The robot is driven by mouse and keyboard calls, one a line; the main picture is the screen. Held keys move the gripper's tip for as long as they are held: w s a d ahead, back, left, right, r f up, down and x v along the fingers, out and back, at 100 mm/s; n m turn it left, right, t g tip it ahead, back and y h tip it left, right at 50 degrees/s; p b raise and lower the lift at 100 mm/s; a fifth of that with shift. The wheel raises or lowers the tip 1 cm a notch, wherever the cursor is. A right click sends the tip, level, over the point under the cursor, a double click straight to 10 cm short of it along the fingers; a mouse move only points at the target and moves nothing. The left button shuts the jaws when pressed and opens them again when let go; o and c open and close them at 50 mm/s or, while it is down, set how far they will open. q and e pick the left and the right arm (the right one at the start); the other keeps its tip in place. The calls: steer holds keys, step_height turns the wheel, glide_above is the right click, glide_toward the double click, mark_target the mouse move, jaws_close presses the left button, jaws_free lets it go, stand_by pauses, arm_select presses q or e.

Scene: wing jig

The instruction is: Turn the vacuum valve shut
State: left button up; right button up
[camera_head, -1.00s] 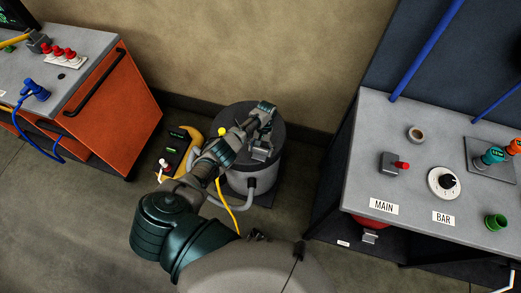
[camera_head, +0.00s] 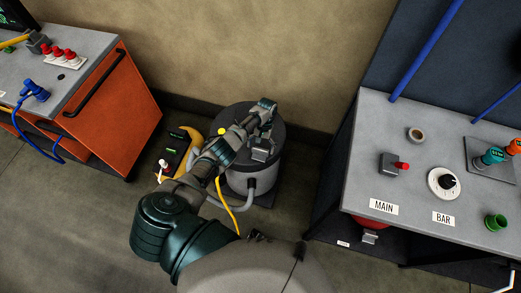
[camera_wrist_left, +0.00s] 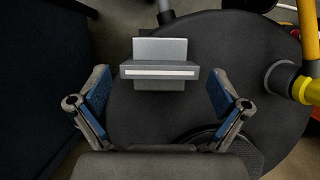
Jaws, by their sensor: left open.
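A grey block-shaped handle with a white stripe (camera_wrist_left: 160,71) stands over the dark round lid (camera_wrist_left: 150,113) of a drum in the left wrist view. It looks like the vacuum valve's handle and also shows in the head view (camera_head: 260,153). My left gripper (camera_wrist_left: 158,92) is open, its blue-padded fingers on either side of the handle's line, with clear gaps to both. No contact shows. In the head view my left gripper (camera_head: 264,117) is over the drum (camera_head: 238,182) at its back right. My right gripper is not in view.
A yellow pipe piece (camera_wrist_left: 308,88) rises at the lid's right edge in the wrist view. A grey hose (camera_head: 252,194) and a yellow cable (camera_head: 229,208) run by the drum. An orange cabinet (camera_head: 134,105) stands left, a grey panel bench (camera_head: 374,115) right.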

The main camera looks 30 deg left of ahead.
arm_select(q)
steer(key=d+v, duration=0.1)
steer(key=v, duration=0.9)
steer(key=shift+w+a+r, duration=0.2)
steer(key=shift+a, duration=0.3)
steer(key=shift+s+f, duration=0.1)
